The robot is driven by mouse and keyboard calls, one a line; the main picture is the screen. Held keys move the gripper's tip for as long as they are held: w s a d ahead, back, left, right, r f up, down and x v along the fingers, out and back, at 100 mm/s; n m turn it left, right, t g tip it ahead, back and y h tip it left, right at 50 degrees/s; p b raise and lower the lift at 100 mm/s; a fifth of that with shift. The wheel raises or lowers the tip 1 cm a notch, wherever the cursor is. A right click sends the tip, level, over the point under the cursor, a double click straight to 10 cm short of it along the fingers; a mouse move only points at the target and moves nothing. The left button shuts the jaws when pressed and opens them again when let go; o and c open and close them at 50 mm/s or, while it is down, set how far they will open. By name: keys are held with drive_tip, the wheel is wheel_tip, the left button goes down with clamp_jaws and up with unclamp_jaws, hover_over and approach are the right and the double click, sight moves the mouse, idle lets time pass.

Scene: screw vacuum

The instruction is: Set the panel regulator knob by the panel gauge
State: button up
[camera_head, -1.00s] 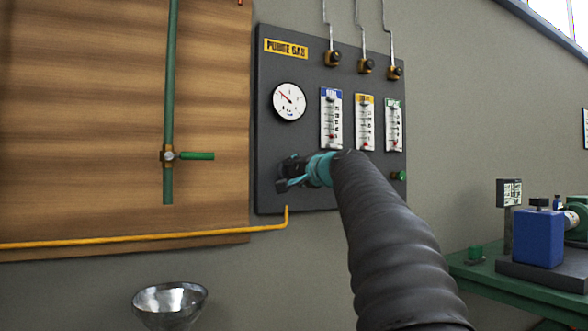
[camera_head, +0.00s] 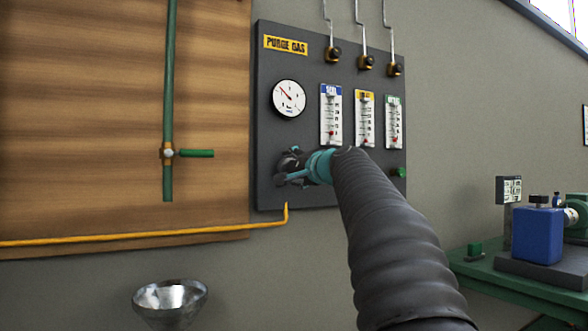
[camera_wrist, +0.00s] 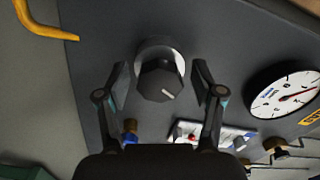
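The regulator knob (camera_wrist: 158,82) is dark and faceted with a pale pointer mark, in front of a light round collar on the panel. My gripper (camera_wrist: 160,78) is open around it, one finger on each side, with a visible gap to the knob on both sides. In the head view my gripper (camera_head: 288,168) is at the panel's lower left and largely covers the knob. The round white panel gauge (camera_head: 289,98) is above it, its red needle pointing to the upper left. The gauge also shows at the right of the wrist view (camera_wrist: 285,94).
The dark purge gas panel (camera_head: 270,140) carries several flowmeters (camera_head: 331,115) right of the gauge. A green valve handle (camera_head: 196,153) is at the left. A green bench (camera_head: 470,267) with equipment stands at the lower right.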

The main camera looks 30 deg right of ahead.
drive_tip(key=s, duration=1.2)
drive_tip(key=shift+d, duration=0.2)
drive_tip(key=shift+f, duration=0.1)
drive_tip(key=s+a+f+n+g, duration=0.2)
drive_tip(key=s+f+g, duration=0.15)
drive_tip(key=f, duration=0.85)
drive_tip(key=s+a+f+n+g, duration=0.2)
drive_tip(key=f+g, duration=0.2)
drive_tip(key=f, duration=0.9)
drive_tip(key=s+a+f+n+g, duration=0.2)
drive_tip(key=s+a+f+n, duration=0.3)
drive_tip(key=s+a+f, duration=0.3)
drive_tip(key=s+a+f+n+g, duration=0.3)
drive_tip(key=s+a+f+n, duration=0.2)
drive_tip(key=s+a+f, duration=0.3)
drive_tip(key=shift+s+f+h, duration=0.3)
drive_tip(key=shift+s+f, duration=1.7)
drive_tip(key=shift+s, duration=0.3)
